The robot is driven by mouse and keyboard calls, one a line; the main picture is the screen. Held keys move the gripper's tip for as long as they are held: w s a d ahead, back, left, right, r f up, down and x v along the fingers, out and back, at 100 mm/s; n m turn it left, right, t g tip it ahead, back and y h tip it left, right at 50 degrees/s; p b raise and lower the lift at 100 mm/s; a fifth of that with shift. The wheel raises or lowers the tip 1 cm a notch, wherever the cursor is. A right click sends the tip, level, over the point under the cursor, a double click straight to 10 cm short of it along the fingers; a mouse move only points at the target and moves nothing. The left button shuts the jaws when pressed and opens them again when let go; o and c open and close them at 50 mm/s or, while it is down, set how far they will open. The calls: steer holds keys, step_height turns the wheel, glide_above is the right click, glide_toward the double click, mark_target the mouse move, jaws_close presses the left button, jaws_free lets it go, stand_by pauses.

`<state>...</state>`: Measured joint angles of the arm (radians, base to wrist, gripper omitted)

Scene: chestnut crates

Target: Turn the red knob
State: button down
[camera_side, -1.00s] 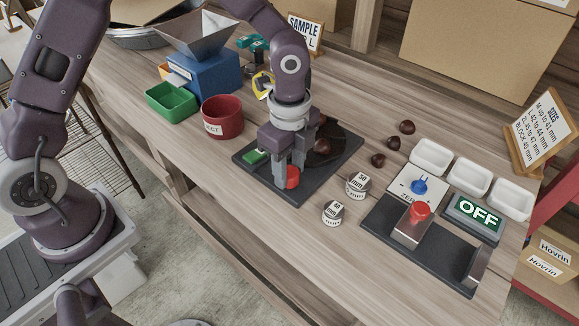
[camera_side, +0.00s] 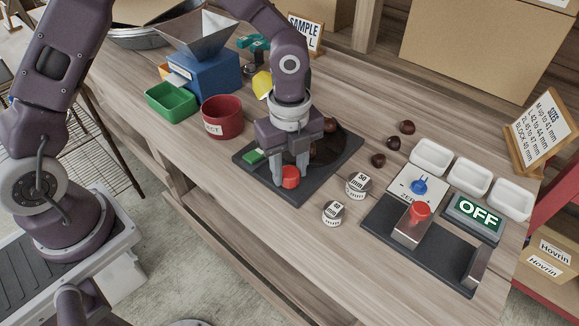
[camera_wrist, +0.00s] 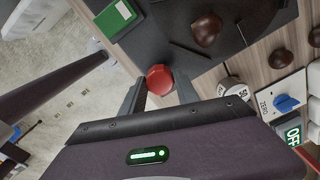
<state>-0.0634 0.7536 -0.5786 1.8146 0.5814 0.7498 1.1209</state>
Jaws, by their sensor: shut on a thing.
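The red knob (camera_side: 290,178) sits at the front of a dark base plate (camera_side: 313,188). My gripper (camera_side: 291,177) points down over it with a finger on either side. In the wrist view the round red knob (camera_wrist: 160,80) lies between the two fingertips of my gripper (camera_wrist: 160,92), which is shut on it.
A green block (camera_side: 252,156) is on the same plate, and chestnuts (camera_side: 378,160) lie nearby. Two labelled round weights (camera_side: 357,184) stand right of the plate. A red bin (camera_side: 222,118) and green tray (camera_side: 172,102) are at left. An OFF display (camera_side: 478,214) is at right.

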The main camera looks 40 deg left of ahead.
mark_target(289, 171)
steer(key=c, duration=0.9)
jaws_free()
step_height(289, 171, up, 7)
steer(key=shift+r, duration=0.1)
